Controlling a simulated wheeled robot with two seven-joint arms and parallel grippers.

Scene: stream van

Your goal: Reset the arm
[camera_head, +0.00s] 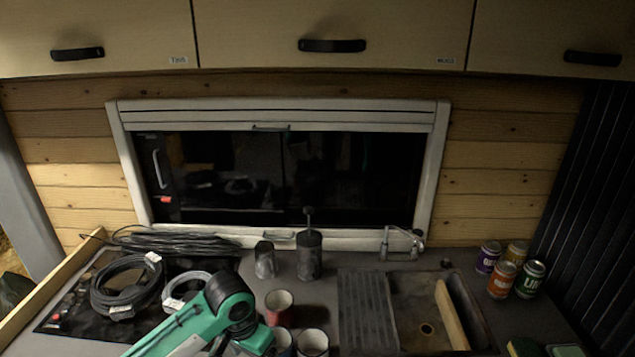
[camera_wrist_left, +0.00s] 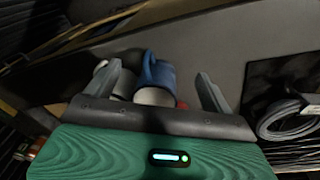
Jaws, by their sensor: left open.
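My left arm (camera_head: 215,310) reaches in from the bottom of the head view, green and black, over the near part of the counter. In the left wrist view my left gripper (camera_wrist_left: 157,90) is open, its two grey fingers apart. A blue mug (camera_wrist_left: 156,72) and a white mug show beyond and between the fingers; I cannot tell whether they touch anything. In the head view several mugs stand by the arm, one of them red (camera_head: 279,306) and one whitish (camera_head: 313,343). My right gripper is not in view.
Coiled cables (camera_head: 125,287) lie on the dark hob at left. A sink (camera_head: 410,290) with a wooden board is at right, with several cans (camera_head: 502,279) beyond it. A grey canister (camera_head: 309,256) stands near the window. Cupboards (camera_head: 330,22) hang above.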

